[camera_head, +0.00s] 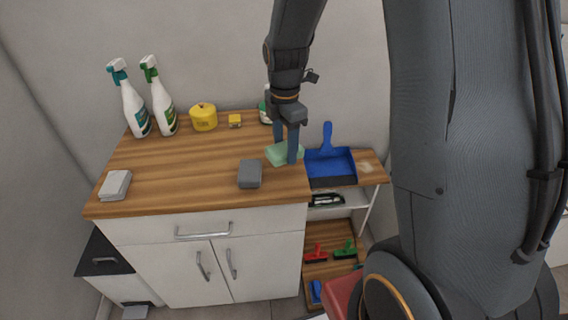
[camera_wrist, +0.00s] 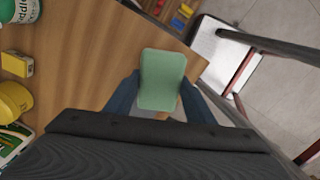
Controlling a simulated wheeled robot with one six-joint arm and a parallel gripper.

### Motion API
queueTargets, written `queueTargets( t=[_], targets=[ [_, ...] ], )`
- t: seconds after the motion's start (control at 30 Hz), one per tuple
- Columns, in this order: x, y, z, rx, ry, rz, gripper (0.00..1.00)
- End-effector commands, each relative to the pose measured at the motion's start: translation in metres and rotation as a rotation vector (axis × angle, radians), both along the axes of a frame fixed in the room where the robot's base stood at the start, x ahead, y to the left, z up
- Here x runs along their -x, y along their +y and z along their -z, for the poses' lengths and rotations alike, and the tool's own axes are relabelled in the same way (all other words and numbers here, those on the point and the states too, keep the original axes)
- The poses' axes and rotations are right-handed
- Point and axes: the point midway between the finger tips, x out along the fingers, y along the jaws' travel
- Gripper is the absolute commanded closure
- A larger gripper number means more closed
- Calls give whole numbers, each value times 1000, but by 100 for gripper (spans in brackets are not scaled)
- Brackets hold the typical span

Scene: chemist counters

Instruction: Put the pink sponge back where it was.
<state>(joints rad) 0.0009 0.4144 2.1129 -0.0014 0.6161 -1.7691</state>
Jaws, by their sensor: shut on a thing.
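I see no pink sponge in either view. My gripper (camera_head: 286,152) is shut on a light green sponge (camera_head: 277,156), at the right end of the wooden counter top (camera_head: 190,180). In the wrist view, the green sponge (camera_wrist: 162,78) sits between my two fingers, with its broad face toward the camera. I cannot tell whether it touches the counter. A grey sponge-like block (camera_head: 250,174) lies on the counter in front of my gripper. A stack of whitish pads (camera_head: 115,185) lies at the left front corner.
Two spray bottles (camera_head: 135,108), a yellow tub (camera_head: 203,117) and a small yellow box (camera_head: 235,121) stand along the back. A blue dustpan (camera_head: 330,165) lies right of the counter. Red (camera_head: 316,254) and green (camera_head: 345,250) brushes lie on a lower shelf. The counter's middle is clear.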

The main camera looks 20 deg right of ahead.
Motion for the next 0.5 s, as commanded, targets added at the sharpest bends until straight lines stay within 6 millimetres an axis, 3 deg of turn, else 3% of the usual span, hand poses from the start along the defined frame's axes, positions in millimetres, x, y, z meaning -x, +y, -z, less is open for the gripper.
queueTargets(
  t=[0.5],
  targets=[
    [1, 0, 57, 0, 3, 2, 75]
  ],
)
